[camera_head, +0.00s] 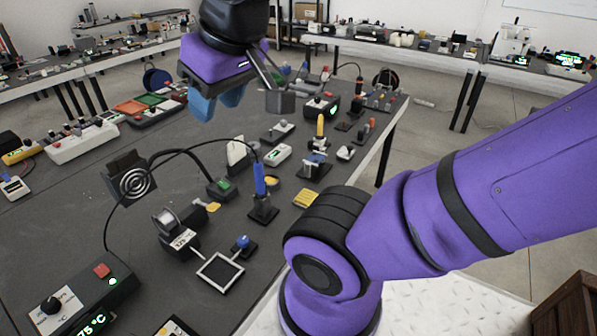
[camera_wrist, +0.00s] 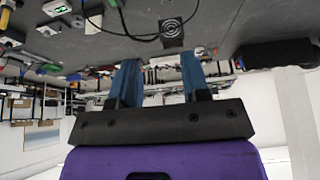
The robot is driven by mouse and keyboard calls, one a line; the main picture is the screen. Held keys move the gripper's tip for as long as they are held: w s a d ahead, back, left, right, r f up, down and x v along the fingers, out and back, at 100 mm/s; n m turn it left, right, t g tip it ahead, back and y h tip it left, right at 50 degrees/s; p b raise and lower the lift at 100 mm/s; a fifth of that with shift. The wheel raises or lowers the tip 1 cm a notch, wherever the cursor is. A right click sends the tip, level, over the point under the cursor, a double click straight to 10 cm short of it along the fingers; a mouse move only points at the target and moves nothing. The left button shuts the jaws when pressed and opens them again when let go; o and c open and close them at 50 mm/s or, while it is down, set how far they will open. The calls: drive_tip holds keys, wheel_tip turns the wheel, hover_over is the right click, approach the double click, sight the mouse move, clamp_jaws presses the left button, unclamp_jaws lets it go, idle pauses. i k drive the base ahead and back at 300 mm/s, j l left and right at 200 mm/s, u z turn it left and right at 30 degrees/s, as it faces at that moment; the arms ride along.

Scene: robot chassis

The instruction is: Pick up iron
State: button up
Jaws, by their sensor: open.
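The soldering iron (camera_head: 260,180) has a blue handle and stands upright in a small dark holder (camera_head: 263,208) on the grey table, in the head view. A thin black cable arcs from it to the control station (camera_head: 85,300) at lower left. My gripper (camera_head: 218,106) hangs above the table, up and left of the iron in the picture. Its two blue fingers are apart with nothing between them. In the wrist view the fingers (camera_wrist: 160,75) are also spread and empty. The wrist picture appears upside down, and I cannot make out the iron there.
A square fan (camera_head: 132,182) stands left of the iron and shows in the wrist view (camera_wrist: 171,30). A solder reel stand (camera_head: 174,232), a framed pad (camera_head: 220,271) and a yellow sponge (camera_head: 305,198) lie around the iron. Many small devices crowd the table behind.

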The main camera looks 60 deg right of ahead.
sight(260, 192)
drive_tip(key=k+j+z, duration=0.1)
drive_tip(key=z, duration=0.35)
drive_tip(key=k+z, duration=0.25)
drive_tip(key=z, duration=0.2)
drive_tip(key=i, duration=0.35)
